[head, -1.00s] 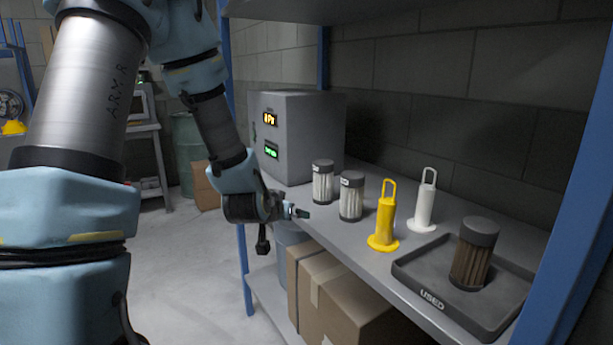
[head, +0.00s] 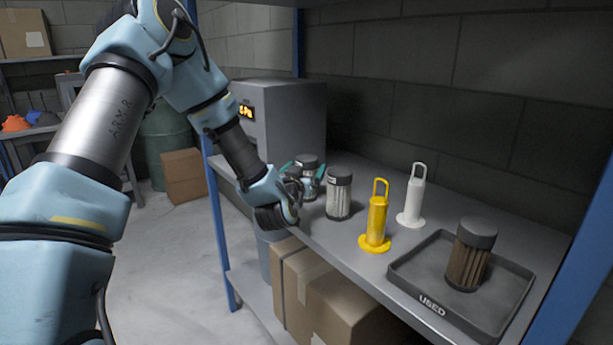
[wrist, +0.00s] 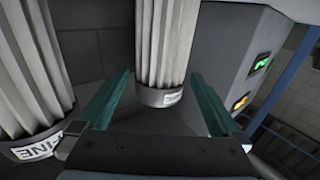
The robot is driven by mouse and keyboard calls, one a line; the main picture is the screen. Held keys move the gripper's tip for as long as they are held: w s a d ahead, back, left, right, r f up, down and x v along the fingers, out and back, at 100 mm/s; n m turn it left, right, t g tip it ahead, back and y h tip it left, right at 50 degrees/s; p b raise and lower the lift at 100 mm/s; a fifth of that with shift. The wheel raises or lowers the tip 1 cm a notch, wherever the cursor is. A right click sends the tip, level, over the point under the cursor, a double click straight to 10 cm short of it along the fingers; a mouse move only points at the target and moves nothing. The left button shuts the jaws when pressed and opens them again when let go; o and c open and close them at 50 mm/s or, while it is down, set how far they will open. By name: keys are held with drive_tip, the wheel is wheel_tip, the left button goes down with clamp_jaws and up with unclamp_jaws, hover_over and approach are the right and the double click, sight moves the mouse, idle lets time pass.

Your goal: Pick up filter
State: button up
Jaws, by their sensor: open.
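Two clean white pleated filters with dark caps stand on the shelf. The far filter (head: 308,180) is partly hidden by my gripper; the near filter (head: 339,196) stands just right of it. My gripper (head: 303,171) is open, its teal fingers on either side of the far filter. In the wrist view that filter (wrist: 165,45) lies between the spread fingers (wrist: 160,76), with gaps at both sides. The other filter (wrist: 32,75) shows at the left, its label ending in "INE". A brown, dirty filter (head: 469,256) stands in the tray marked USED (head: 432,302).
A yellow handled piece (head: 377,222) and a white one (head: 412,205) stand between the clean filters and the tray. A grey box with lit displays (head: 285,115) is behind the far filter. A blue post (head: 222,220) rises at the shelf's left. Cardboard boxes (head: 340,305) sit below.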

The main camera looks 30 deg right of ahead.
drive_tip(key=p+x, duration=0.2)
drive_tip(key=x, duration=0.1)
drive_tip(key=shift+w+d+r, duration=0.2)
drive_tip(key=shift+w+d+f, duration=0.15)
drive_tip(key=shift+w+d, duration=0.3)
drive_tip(key=shift+c, duration=0.2)
drive_tip(key=c, duration=1.5)
